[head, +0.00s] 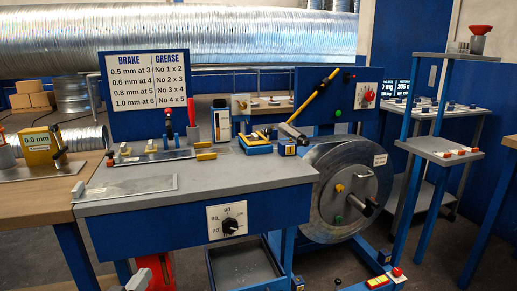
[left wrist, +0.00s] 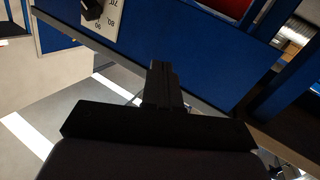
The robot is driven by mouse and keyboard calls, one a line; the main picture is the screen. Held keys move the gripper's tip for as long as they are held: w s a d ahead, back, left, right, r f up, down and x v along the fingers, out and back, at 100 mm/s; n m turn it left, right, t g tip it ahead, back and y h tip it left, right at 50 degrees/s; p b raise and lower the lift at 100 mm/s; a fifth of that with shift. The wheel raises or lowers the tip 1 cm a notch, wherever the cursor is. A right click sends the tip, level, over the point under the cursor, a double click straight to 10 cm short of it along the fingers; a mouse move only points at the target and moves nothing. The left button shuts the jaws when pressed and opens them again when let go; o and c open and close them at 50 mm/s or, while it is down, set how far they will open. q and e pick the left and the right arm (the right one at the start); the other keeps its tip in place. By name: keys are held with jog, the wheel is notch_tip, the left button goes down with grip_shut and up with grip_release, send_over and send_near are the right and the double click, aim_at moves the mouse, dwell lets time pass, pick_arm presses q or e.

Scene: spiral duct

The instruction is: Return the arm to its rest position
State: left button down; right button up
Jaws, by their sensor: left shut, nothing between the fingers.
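My left gripper (left wrist: 161,78) shows in the left wrist view as dark fingers held together, with nothing between them. It is in front of the blue front panel (left wrist: 190,45) of the workbench, apart from the dial knob (left wrist: 92,9), which is at the top left of that view. In the head view the bench's dial (head: 230,225) shows on the front panel, with no gripper on it. My right gripper is not in view.
The grey bench top (head: 260,175) carries a sign (head: 148,95), a flat metal plate (head: 130,187) and small tools. A large metal drum (head: 345,185) stands to the right, near a blue shelf stand (head: 440,150). An open tray (head: 240,265) is under the bench.

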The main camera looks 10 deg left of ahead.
pick_arm(q)
jog(key=s+d+f+m+g+h, duration=0.45)
jog(key=s+d+f+g, duration=0.25)
jog(key=s+d+f, duration=0.9)
jog(key=s+r+y+p, duration=0.1)
jog(key=s+r+p, duration=0.2)
jog(key=r+p, duration=0.9)
jog(key=shift+s+a+r+m+p, duration=0.15)
jog(key=shift+a+r+m+p, duration=0.25)
jog(key=shift+p, duration=0.85)
